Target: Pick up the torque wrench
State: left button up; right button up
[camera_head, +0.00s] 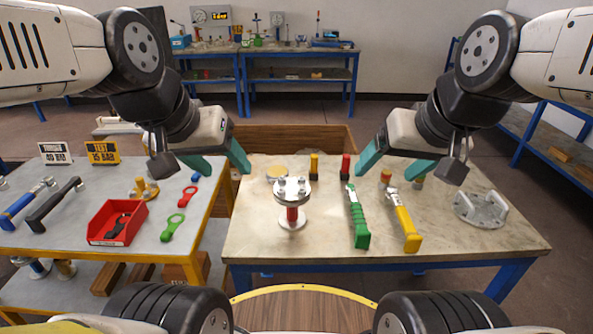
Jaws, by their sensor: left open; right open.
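Several long-handled tools could be the torque wrench, and I cannot tell which it is. A green-handled tool (357,217) and a yellow-handled tool (405,224) lie on the middle table. A blue-handled tool (24,204) and a black tool (54,204) lie on the left table. My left gripper (217,162) is open and empty, above the gap between the two tables. My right gripper (394,166) is open and empty, above the far part of the middle table, beyond the green and yellow handles.
A red bin (117,222) and green ring tool (172,227) are on the left table. Signs (103,152) stand behind.

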aim_at(414, 240)
jog(key=l+u, duration=0.15)
jog(key=l, duration=0.25)
jog(key=k+l+u, duration=0.15)
jog(key=l, duration=0.25)
jog(key=l+u, duration=0.15)
jog(key=l, duration=0.25)
jog(key=k+l+u, duration=0.15)
jog(key=l, duration=0.2)
